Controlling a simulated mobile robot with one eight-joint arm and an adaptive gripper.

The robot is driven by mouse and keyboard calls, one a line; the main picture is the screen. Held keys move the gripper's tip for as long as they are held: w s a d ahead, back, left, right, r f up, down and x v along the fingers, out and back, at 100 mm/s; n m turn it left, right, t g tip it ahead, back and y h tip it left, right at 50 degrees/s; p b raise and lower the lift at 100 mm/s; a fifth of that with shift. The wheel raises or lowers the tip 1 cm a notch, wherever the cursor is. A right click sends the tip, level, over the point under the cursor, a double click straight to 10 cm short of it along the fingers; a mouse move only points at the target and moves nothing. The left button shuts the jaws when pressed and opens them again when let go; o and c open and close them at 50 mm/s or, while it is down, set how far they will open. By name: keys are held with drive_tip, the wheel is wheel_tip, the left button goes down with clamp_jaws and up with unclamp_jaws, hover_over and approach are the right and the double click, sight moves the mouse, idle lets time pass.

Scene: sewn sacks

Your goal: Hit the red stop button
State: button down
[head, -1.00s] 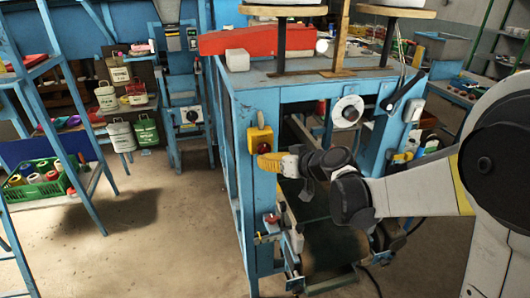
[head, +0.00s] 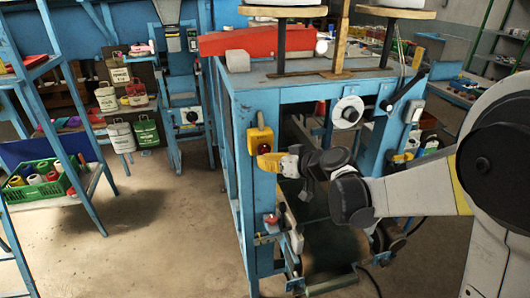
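The red stop button (head: 264,148) sits on the front of a yellow box (head: 260,134), fixed to the blue corner post of the machine frame. My gripper (head: 266,162) has yellow fingertips that point left, just below the button in the picture. The fingertips overlap the lower edge of the box area. I cannot tell from this view whether they touch it or are in front of it. The fingers look close together, but their opening is not clear. The button is in plain sight.
The blue machine frame (head: 250,180) stands right of centre, with a white round dial (head: 348,111) and a black lever (head: 401,88). A smaller red knob (head: 270,218) is lower on the post. A green crate (head: 38,184) is at left. Bare floor lies between.

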drive_tip(key=shift+w, duration=0.15)
idle(0.4)
drive_tip(key=shift+w+a, duration=0.1)
drive_tip(key=shift+w, duration=0.2)
drive_tip(key=shift+w+a, duration=0.15)
drive_tip(key=shift+w, duration=0.35)
idle(0.7)
drive_tip(key=shift+s, duration=0.15)
drive_tip(key=shift+s+d+b, duration=0.25)
drive_tip(key=shift+s+b, duration=0.05)
drive_tip(key=shift+s, duration=0.5)
drive_tip(key=shift+s, duration=0.1)
drive_tip(key=s, duration=0.2)
drive_tip(key=s+d, duration=0.1)
drive_tip(key=s, duration=0.1)
drive_tip(key=shift+s+d, duration=0.2)
drive_tip(key=shift+s, duration=0.1)
idle(0.4)
